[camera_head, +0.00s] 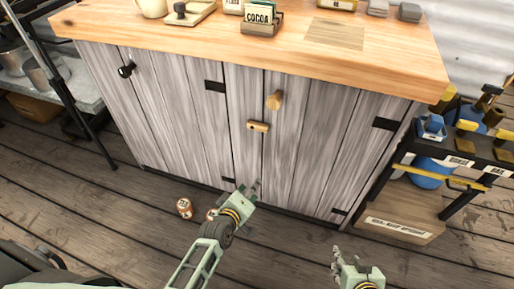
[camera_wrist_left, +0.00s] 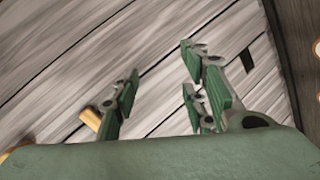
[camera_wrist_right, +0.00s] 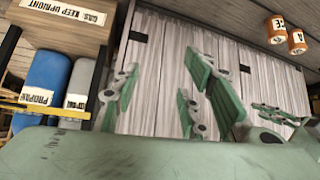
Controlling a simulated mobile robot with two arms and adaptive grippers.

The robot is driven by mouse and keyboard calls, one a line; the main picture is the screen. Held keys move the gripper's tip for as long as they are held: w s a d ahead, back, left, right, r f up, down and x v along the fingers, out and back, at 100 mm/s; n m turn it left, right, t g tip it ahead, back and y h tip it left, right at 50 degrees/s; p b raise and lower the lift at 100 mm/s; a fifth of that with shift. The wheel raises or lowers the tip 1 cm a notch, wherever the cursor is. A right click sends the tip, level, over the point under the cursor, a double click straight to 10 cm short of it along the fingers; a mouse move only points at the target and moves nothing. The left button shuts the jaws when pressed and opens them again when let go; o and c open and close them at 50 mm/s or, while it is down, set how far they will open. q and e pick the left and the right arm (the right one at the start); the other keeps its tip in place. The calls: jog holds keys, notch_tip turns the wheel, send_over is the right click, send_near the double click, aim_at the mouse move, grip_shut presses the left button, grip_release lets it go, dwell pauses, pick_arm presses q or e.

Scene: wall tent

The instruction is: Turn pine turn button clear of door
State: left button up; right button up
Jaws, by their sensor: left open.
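The pine turn button (camera_head: 258,127) is a small light-wood bar on the grey plank cabinet front. It lies nearly level across the seam beside the right door (camera_head: 312,140). My left gripper (camera_head: 256,189) is open and empty, low in front of the cabinet, below the button. In the left wrist view the button (camera_wrist_left: 91,118) shows beside the left finger, which partly hides it; touching or apart cannot be told. My right gripper (camera_head: 338,252) is open and empty, over the floor further right; its spread fingers show in the right wrist view (camera_wrist_right: 165,88).
A round wooden knob (camera_head: 274,100) sits just above the button. A black knob (camera_head: 126,70) is on the left door. The wooden worktop (camera_head: 290,50) overhangs. Small cans (camera_head: 184,208) stand on the floor near my left arm. A shelf with bottles (camera_head: 455,165) stands right.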

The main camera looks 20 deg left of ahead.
pick_arm(q)
jog(key=w+a+r+n+t+b, duration=0.1)
jog(key=w+r+n+t+b, duration=0.25)
jog(key=w+r, duration=0.2)
jog(key=n+t+b, duration=0.2)
jog(key=n+b, duration=0.1)
send_near(258, 129)
jog(key=w, duration=0.1)
jog(key=shift+m+g+y, duration=0.25)
jog(key=shift+y, duration=0.15)
jog(key=w, duration=0.2)
jog(key=w+b, duration=0.1)
jog(key=w, duration=0.4)
jog(key=shift+w+d+r+b, duration=0.15)
jog(key=shift+d+r+b, duration=0.15)
jog(key=shift+b, duration=0.1)
jog(key=shift+w, duration=0.2)
pick_arm(e)
jog(key=w+a+r+t+y, duration=0.1)
jog(key=r+t, duration=0.3)
jog(key=r, duration=0.7)
jog(key=w+a+r+t+y, duration=0.1)
jog(key=w+r+t, duration=0.3)
jog(key=r, duration=0.7)
jog(key=shift+w+a+t, duration=0.25)
jog(key=shift+a+t, duration=0.15)
pick_arm(q)
jog(key=shift+c, duration=0.2)
grip_shut()
